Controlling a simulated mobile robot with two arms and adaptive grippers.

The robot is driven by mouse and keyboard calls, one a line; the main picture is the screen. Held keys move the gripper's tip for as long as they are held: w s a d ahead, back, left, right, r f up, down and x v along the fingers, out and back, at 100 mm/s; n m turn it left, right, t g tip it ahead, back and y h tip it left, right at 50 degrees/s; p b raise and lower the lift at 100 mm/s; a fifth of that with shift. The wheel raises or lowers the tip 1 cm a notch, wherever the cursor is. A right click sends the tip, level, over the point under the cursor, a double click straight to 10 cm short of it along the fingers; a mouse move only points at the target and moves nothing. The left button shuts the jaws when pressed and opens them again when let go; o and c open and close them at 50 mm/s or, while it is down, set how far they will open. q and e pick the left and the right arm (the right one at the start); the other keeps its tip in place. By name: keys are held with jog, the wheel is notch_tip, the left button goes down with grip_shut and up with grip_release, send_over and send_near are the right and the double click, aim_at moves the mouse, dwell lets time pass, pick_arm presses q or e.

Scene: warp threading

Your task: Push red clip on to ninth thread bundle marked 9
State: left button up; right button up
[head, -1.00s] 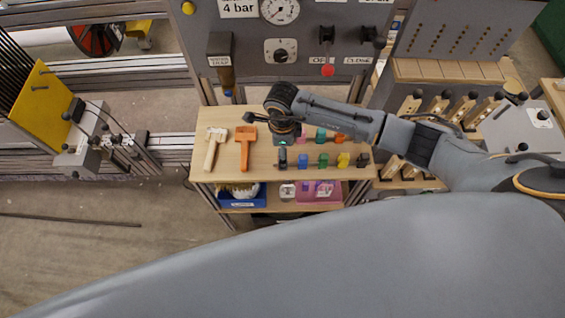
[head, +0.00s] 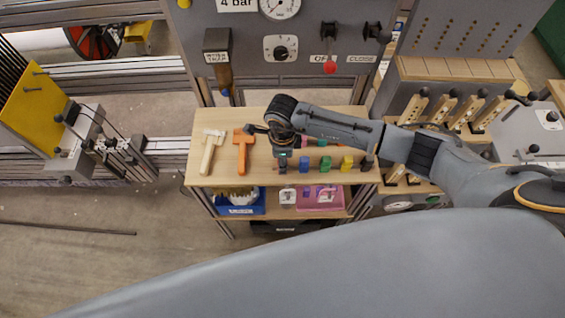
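Several small coloured clips stand in two rows on a wooden shelf top (head: 225,180). The front row has a blue clip (head: 304,165), a green clip (head: 325,164), a yellow clip (head: 347,163) and a dark clip (head: 367,162). My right arm partly covers the back row, where a small reddish-orange piece (head: 340,143) shows; I cannot tell if it is the red clip. My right gripper (head: 283,164) points down at the left end of the front row. Its fingers are too small to read. My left gripper is out of view. No bundle marked 9 is readable.
A pale hammer-like tool (head: 211,150) and an orange one (head: 243,150) lie left of my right gripper. A blue bin (head: 240,205) and a pink bin (head: 320,200) sit below. A grey gauge panel (head: 305,40) rises behind. A yellow plate (head: 35,105) stands far left.

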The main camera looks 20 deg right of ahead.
jog(key=c, duration=0.5)
jog(key=shift+r+p, duration=1.95)
jog(key=shift+r, duration=1.1)
jog(key=shift+f, duration=0.1)
